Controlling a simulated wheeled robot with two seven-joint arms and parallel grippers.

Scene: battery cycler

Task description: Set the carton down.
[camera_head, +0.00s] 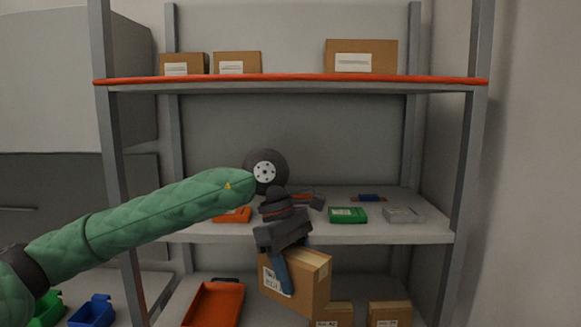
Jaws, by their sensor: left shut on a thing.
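A brown cardboard carton (312,284) with a white label hangs tilted in the lower middle of the head view. My left gripper (281,276) comes down over it from above and is shut on its left part. The gripper covers some of the carton's label side. The carton shows in front of the lower shelf, below the middle shelf's front edge. I cannot tell whether its underside touches anything. My right gripper is not in view.
Below the held carton are two smaller boxes (389,313) (333,314) and an orange tray (216,303). Cartons (360,56) stand on the top shelf. Green and blue bins (91,310) are lower left.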

